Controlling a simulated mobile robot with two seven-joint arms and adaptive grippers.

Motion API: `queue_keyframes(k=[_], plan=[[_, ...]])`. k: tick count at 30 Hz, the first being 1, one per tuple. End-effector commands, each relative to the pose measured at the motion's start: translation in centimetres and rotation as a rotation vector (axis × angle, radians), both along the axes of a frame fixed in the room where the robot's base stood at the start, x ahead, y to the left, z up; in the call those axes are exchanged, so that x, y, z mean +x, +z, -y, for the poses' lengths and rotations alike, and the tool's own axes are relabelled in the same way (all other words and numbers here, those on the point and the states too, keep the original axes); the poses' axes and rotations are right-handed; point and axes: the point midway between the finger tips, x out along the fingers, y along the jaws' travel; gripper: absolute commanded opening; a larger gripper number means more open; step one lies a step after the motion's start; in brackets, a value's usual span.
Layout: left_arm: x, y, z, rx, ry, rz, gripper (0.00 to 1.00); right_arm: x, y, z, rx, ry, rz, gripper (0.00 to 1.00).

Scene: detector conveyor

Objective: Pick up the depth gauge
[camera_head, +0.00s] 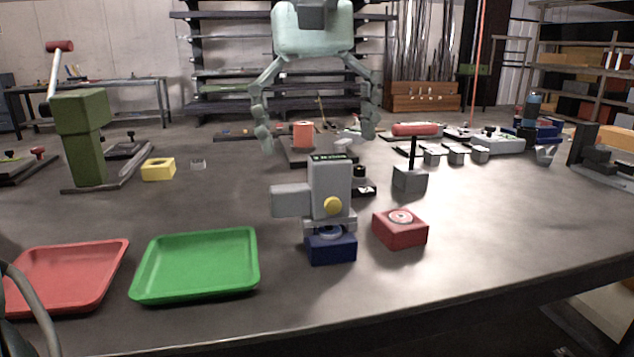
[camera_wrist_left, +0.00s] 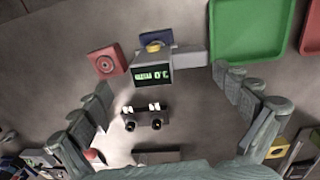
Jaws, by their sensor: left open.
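The grey block-shaped device with a small display and a yellow knob (camera_head: 328,183) looks like the depth gauge. It stands upright over a blue block (camera_head: 333,247), with an arm jutting left. In the left wrist view its lit display (camera_wrist_left: 152,74) faces the camera. My left gripper (camera_head: 317,138) hangs from above, at the top middle of the head view, beyond the device. Its fingers are wide apart with nothing held; in the left wrist view the device lies ahead of them, apart.
A red block (camera_head: 400,230) sits right of the device. A green tray (camera_head: 196,262) and a red tray (camera_head: 66,275) lie left. Small black-and-white pieces (camera_wrist_left: 143,117) lie between device and gripper. The front right tabletop is clear.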

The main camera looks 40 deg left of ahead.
Motion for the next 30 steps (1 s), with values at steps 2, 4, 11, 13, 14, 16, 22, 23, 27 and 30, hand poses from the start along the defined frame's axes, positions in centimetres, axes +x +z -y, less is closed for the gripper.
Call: queue_keyframes(k=[2,4,11,13,14,16,22,23,27,30], plan=[[-0.4,-0.1,-0.6,0.052,-0.031,-0.019,1.0,-0.1,-0.1,-0.1,0.003,0.0,-0.002,0.0],[-0.6,-0.4,-0.8,0.071,-0.044,-0.028,1.0,-0.1,-0.1,-0.2,0.004,0.0,-0.002,0.0],[-0.7,-2.8,-0.8,0.072,-0.046,-0.032,1.0,0.1,0.2,-0.3,0.006,-0.003,0.001,0.0],[-0.9,-3.6,-0.8,0.072,-0.046,-0.032,1.0,0.0,0.1,-0.2,0.005,-0.002,-0.001,0.0],[-0.9,-4.0,-0.8,0.071,-0.045,-0.03,1.0,0.0,0.0,-0.2,0.005,-0.001,-0.002,0.0],[-1.2,-5.1,-0.7,0.07,-0.045,-0.032,1.0,-0.2,-0.2,-0.2,0.003,0.001,-0.004,0.0],[-1.2,-7.5,-0.7,0.071,-0.043,-0.03,1.0,-0.8,-1.0,0.1,-0.003,0.008,-0.013,0.0],[-1.2,-7.7,-0.7,0.07,-0.042,-0.03,1.0,-0.9,-1.1,0.1,-0.003,0.009,-0.014,0.0],[-1.2,-7.9,-0.7,0.07,-0.042,-0.027,1.0,-0.9,-1.2,0.1,-0.003,0.009,-0.012,0.0],[-1.2,-7.9,-0.7,0.07,-0.042,-0.027,1.0,-0.9,-1.2,0.1,-0.003,0.009,-0.012,0.0]])
